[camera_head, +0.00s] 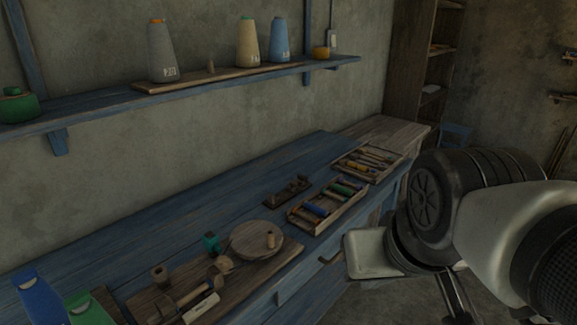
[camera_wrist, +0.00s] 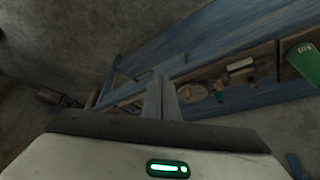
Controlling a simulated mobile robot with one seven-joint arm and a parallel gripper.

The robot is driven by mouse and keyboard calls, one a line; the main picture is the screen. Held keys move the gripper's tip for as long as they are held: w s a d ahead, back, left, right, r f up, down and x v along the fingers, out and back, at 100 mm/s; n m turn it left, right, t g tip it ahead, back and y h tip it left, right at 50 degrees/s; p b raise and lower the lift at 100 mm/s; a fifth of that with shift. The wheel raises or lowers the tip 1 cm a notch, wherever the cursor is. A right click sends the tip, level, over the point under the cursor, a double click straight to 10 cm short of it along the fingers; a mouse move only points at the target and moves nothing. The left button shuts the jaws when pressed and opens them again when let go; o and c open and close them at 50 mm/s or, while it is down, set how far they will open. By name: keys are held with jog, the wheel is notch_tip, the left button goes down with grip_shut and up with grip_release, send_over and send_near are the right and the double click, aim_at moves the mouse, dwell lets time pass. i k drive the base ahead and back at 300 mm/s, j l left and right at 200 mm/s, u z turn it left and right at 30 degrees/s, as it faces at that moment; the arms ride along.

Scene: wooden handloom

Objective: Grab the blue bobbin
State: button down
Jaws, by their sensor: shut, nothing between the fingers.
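A blue bobbin (camera_head: 315,211) lies at the near left end of a wooden tray (camera_head: 295,217) on the blue workbench, among bobbins of other colours. My gripper (camera_head: 460,305) hangs at the lower right of the head view, in front of the bench and apart from the tray. Its fingers also show in the wrist view (camera_wrist: 163,95), shut together with nothing between them. In the wrist view the trays are small and partly hidden behind the fingers, and I cannot pick out the blue bobbin there.
A second tray (camera_head: 367,165) of bobbins stands farther back. A round wooden board (camera_head: 255,240), a small green object (camera_head: 211,243) and wooden tools lie nearer on the bench. Large thread cones, including a blue one (camera_head: 279,42), stand on the wall shelf (camera_head: 100,108).

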aim_at(325, 214)
jog(key=i+l+u, duration=0.15)
jog(key=u, duration=0.35)
jog(key=i+l+u, duration=0.1)
jog(key=u, duration=0.4)
jog(key=i+l+u, duration=0.2)
jog(key=l, duration=0.4)
jog(key=l+u, duration=0.25)
jog(key=l, duration=0.3)
jog(key=i+l, duration=0.1)
jog(key=l, duration=0.5)
jog(key=i+l, duration=0.1)
jog(key=l, duration=0.5)
jog(key=u, duration=0.05)
